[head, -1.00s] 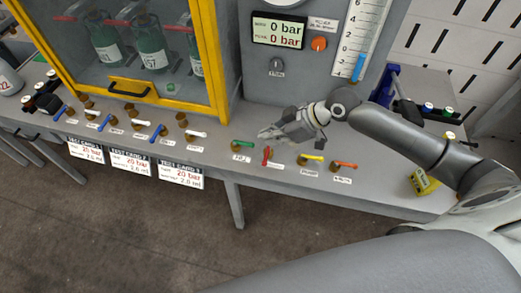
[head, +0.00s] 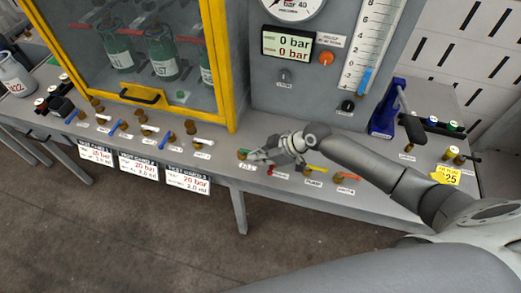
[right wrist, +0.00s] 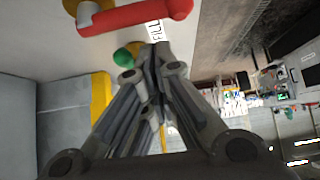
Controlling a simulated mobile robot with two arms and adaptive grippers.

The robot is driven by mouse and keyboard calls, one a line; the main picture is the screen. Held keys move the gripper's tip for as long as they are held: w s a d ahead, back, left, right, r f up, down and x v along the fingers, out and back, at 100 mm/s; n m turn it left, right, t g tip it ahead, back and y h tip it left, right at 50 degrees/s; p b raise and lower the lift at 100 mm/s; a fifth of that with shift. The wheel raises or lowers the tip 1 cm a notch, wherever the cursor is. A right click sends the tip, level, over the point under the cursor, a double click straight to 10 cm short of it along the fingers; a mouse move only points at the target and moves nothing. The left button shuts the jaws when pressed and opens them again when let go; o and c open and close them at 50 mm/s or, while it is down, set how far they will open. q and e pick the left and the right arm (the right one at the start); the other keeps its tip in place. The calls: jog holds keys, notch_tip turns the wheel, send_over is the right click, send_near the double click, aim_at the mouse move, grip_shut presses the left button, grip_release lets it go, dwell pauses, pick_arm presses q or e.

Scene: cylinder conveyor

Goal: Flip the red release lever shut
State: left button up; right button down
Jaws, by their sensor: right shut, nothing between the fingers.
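My right gripper (head: 254,158) is shut and empty, low over the bench between the green lever (head: 243,153) and the red one. In the right wrist view the fingertips (right wrist: 155,52) are together beside the FILL label, below the red handle; contact cannot be told. My left gripper is not in view.
A yellow lever (head: 315,169) and an orange lever (head: 348,177) stand to the right of the red one. A yellow-framed cabinet (head: 222,70) and a gauge panel (head: 262,85) rise behind. A yellow tag (head: 446,175) is at the right.

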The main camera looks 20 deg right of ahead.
jog(key=shift+s+d+f, duration=0.1)
jog(key=shift+s+d, duration=0.7)
jog(key=shift+d, duration=0.3)
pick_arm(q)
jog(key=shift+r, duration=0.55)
pick_arm(e)
jog(key=shift+w, duration=0.1)
